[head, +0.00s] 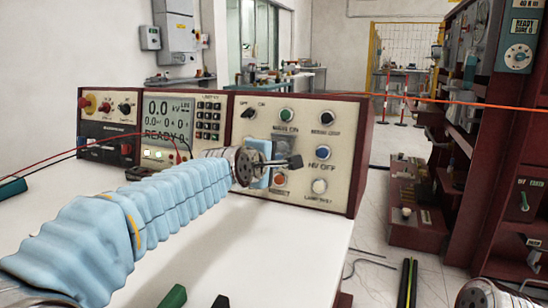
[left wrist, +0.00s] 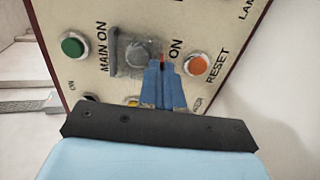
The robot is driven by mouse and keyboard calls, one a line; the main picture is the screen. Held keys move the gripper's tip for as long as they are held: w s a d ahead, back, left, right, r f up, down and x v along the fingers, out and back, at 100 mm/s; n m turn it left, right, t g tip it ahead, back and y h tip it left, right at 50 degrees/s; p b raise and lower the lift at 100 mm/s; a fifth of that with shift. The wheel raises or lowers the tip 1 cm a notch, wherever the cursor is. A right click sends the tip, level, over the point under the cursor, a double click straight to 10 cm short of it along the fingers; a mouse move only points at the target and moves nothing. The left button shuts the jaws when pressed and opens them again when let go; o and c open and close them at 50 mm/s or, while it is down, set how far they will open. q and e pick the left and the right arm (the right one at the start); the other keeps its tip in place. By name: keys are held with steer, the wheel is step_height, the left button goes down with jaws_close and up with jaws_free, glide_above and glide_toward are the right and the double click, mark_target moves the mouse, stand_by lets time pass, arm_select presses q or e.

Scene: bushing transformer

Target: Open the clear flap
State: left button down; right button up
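The clear flap (head: 284,146) is a small see-through greyish cover on the sloped control panel, below the green MAIN ON button. In the left wrist view the flap (left wrist: 133,52) lies against the panel and looks closed. My left gripper (head: 289,162) is just in front of the panel, at the lower edge of the flap. In the left wrist view its blue fingertips (left wrist: 162,68) are together beside the flap, with nothing seen between them; contact with the flap cannot be told. Of my right arm only part of the wrist shows at the lower right of the head view.
An orange RESET button (left wrist: 196,64) and a green button (left wrist: 73,46) flank the flap. A blue knob (head: 322,152) and a white one (head: 319,186) are to its right. A meter unit (head: 168,108) with red and black leads stands left. The white table (head: 270,240) is mostly clear.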

arm_select(q)
steer(key=shift+s+a+r+g+y+p, duration=0.1)
steer(key=shift+s+r+g+y+p, duration=0.35)
steer(key=shift+g+p, duration=1)
steer(key=shift+s+a+r+g+y+p, duration=0.15)
steer(key=shift+r+g+p, duration=0.55)
steer(key=shift+p, duration=1.4)
steer(key=shift+s+d+r+g+y+p, duration=0.15)
steer(key=shift+r+g+y+p, duration=0.35)
steer(key=shift+g+p, duration=0.95)
arm_select(e)
step_height(320, 180, up, 12)
steer(key=a, duration=0.2)
steer(key=shift+s+a+f+p, duration=0.25)
steer(key=shift+s+p, duration=0.1)
steer(key=shift+s, duration=0.1)
arm_select(q)
steer(key=shift+s+a+r+t, duration=0.1)
steer(key=shift+t, duration=0.3)
steer(key=c, duration=1.3)
jaws_free()
steer(key=shift+r, duration=0.1)
steer(key=v, duration=1.3)
steer(key=shift+s+a+r+b, duration=0.15)
steer(key=shift+s+r+b, duration=0.1)
steer(key=shift+b, duration=0.1)
arm_select(e)
steer(key=shift+f, duration=0.3)
